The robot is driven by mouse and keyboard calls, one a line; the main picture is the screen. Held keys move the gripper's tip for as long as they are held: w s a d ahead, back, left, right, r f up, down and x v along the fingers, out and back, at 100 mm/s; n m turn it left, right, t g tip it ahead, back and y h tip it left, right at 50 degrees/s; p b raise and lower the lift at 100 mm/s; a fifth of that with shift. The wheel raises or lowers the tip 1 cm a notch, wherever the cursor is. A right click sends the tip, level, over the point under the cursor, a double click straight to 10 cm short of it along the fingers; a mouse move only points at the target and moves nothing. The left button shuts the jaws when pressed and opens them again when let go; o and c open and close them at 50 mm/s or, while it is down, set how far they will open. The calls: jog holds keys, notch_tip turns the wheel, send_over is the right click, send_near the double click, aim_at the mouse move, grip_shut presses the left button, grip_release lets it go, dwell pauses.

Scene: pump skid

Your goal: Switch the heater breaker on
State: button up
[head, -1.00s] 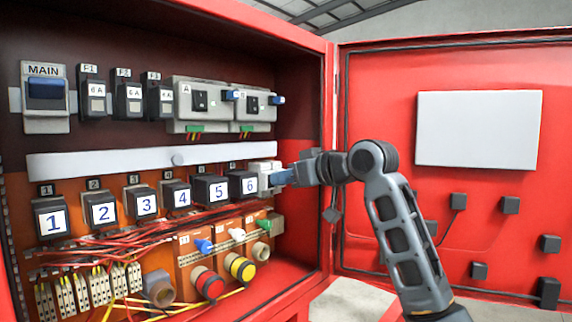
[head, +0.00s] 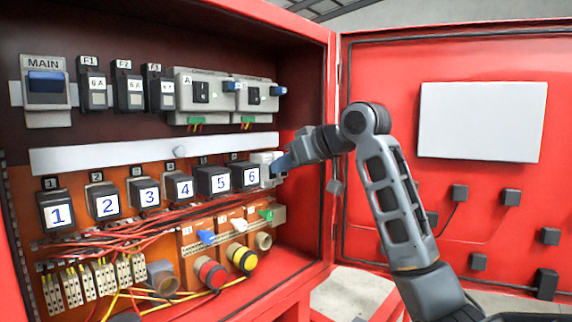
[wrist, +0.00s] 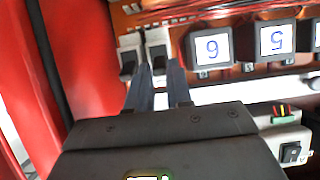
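Two pale breakers stand side by side at the right end of the lower device row, right of relay 6. They show in the head view (head: 265,158), partly hidden by my gripper. In the wrist view the left breaker (wrist: 129,42) and the right breaker (wrist: 156,36) each have a black toggle. No heater label is readable. My gripper (head: 277,171) reaches them from the right, tilted downward. In the wrist view its two blue-grey fingers (wrist: 160,66) are apart, with the right breaker's toggle between or just beyond their tips. I cannot tell whether they touch it.
Relay 6 (head: 244,175) sits close beside the breakers. Below are red wires and red and yellow round plugs (head: 241,257). A white duct (head: 110,155) runs above. The cabinet's right side wall and open red door (head: 385,220) stand near my arm.

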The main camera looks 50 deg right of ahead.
jog(key=shift+o, duration=0.4)
jog(key=b+v, duration=0.1)
jog(key=v, duration=0.6)
jog(key=shift+s+r+b, duration=0.15)
jog(key=shift+s+b, duration=0.2)
